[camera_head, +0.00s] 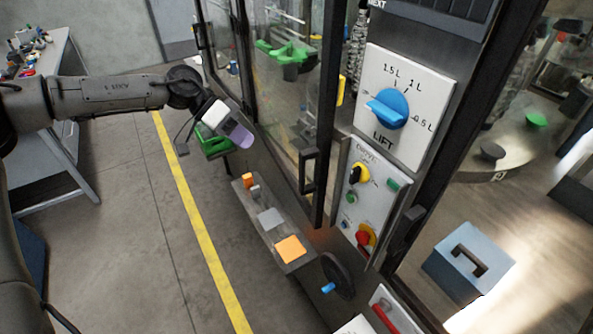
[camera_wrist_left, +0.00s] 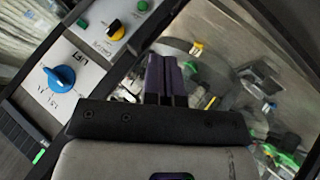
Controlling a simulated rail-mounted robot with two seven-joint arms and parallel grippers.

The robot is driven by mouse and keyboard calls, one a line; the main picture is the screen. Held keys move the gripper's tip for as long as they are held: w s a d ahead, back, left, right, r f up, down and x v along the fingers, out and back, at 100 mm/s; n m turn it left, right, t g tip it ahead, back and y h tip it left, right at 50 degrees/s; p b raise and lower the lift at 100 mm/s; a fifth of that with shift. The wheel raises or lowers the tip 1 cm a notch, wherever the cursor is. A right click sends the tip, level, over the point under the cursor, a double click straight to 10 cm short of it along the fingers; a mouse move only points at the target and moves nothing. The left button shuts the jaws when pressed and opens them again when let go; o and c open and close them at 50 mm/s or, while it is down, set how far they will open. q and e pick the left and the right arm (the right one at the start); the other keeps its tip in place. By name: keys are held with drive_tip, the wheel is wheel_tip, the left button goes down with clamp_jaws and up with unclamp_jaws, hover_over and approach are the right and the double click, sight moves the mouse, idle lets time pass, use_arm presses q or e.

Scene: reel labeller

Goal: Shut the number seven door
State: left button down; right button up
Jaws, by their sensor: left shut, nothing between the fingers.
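A glazed door (camera_head: 327,110) in a dark frame stands left of the control panels, with a black handle (camera_head: 309,171) low on its edge. I can read no number seven on it, and cannot tell how far it is open. My left gripper (camera_head: 240,136), with purple fingers, is left of this door and apart from the handle. Its shut, empty fingers also show in the left wrist view (camera_wrist_left: 166,80). My right gripper is not in view.
A panel with a blue lift knob (camera_head: 387,108) and a lower panel with a yellow-black knob (camera_head: 360,174) stand right of the door. A ledge with an orange block (camera_head: 290,248) runs below it. A workbench (camera_head: 45,75) is at left. The floor by the yellow line (camera_head: 195,210) is clear.

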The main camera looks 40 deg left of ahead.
use_arm(q)
drive_tip(key=s+d+f+n+t+h+p, duration=0.2)
drive_tip(key=f+n+t, duration=0.25)
drive_tip(key=f, duration=0.45)
drive_tip(key=s+d+f+n+t+h+p, duration=0.2)
drive_tip(key=f+n+t+p, duration=0.1)
drive_tip(key=f+t, duration=0.4)
drive_tip(key=w+a+f+m+y, duration=0.3)
drive_tip(key=m+y, duration=0.2)
drive_tip(key=m, duration=0.4)
drive_tip(key=p+x, duration=0.1)
drive_tip(key=x, duration=1.2)
drive_tip(key=shift+w+a+r, duration=0.15)
drive_tip(key=shift+w+r, duration=0.1)
drive_tip(key=shift+t, duration=0.25)
